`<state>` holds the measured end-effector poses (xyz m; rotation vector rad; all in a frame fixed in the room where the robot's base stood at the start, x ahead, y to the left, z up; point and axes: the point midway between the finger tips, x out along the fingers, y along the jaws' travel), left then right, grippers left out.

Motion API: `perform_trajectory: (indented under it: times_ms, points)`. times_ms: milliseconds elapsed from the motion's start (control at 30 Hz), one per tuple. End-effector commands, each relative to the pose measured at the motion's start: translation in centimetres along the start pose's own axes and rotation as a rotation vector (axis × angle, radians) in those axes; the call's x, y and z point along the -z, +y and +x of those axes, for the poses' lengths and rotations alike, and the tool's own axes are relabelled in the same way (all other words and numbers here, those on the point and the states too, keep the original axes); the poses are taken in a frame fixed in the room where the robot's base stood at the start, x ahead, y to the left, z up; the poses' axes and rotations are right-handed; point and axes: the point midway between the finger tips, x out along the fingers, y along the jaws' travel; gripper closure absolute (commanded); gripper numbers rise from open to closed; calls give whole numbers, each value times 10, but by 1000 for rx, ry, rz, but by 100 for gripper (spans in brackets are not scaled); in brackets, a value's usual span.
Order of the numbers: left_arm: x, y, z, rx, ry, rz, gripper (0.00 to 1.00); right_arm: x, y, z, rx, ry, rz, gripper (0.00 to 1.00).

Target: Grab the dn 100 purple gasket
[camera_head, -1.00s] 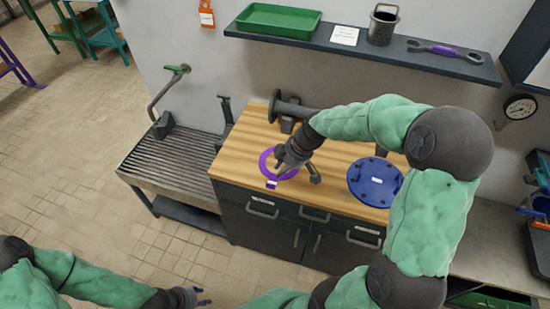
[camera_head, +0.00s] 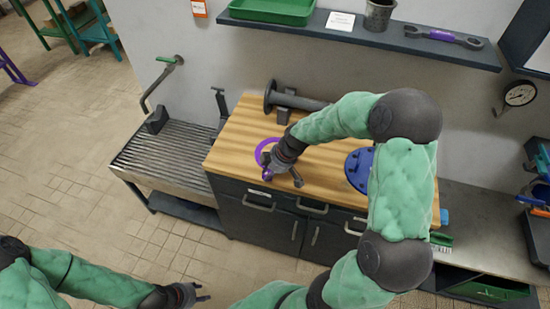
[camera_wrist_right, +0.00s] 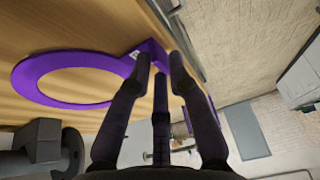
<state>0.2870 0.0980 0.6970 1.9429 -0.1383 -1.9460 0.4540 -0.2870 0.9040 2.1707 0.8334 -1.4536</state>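The purple gasket (camera_head: 258,153) is a flat ring with a tab, lying on the wooden worktop (camera_head: 225,150) near its front left edge. My right gripper (camera_head: 270,176) is low over the gasket's front side and hides part of the ring. In the right wrist view the whole ring (camera_wrist_right: 28,86) shows, and its labelled tab is at the fingertips (camera_wrist_right: 158,55). The fingers stand apart, with the tab between or just beyond them; firm contact cannot be seen. My left gripper (camera_head: 195,295) is open and empty, low over the floor, away from the worktop.
A grey flanged pipe piece (camera_head: 290,98) lies at the back of the worktop. A blue flange (camera_head: 357,168) is to the right, partly behind my right arm. A shelf (camera_head: 400,40) with a green tray (camera_head: 272,10) and a wrench hangs above. A slatted bench (camera_head: 165,155) is at left.

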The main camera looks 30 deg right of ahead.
Motion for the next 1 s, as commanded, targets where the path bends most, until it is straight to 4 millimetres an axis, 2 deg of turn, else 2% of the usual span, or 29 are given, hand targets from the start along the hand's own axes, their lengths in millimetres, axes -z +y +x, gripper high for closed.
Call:
perform_trajectory:
  times_ms: [67,267,333,367,700,867,1000]
  points:
    - [0,-1,2,0,0,0,60,0,0,6,-1,0,0,80]
    - [0,0,1,0,0,0,60,0,0,6,-2,1,0,80]
    - [0,0,1,0,0,0,60,0,0,6,-2,0,0,97]
    - [0,0,1,0,0,0,60,0,0,6,-2,0,0,100]
    - [0,0,1,0,0,0,60,1,1,5,-3,1,0,100]
    - [0,1,-4,0,0,0,60,8,1,-10,-5,2,-2,100]
    - [0,4,-11,0,0,0,60,18,2,-35,-7,3,-2,100]
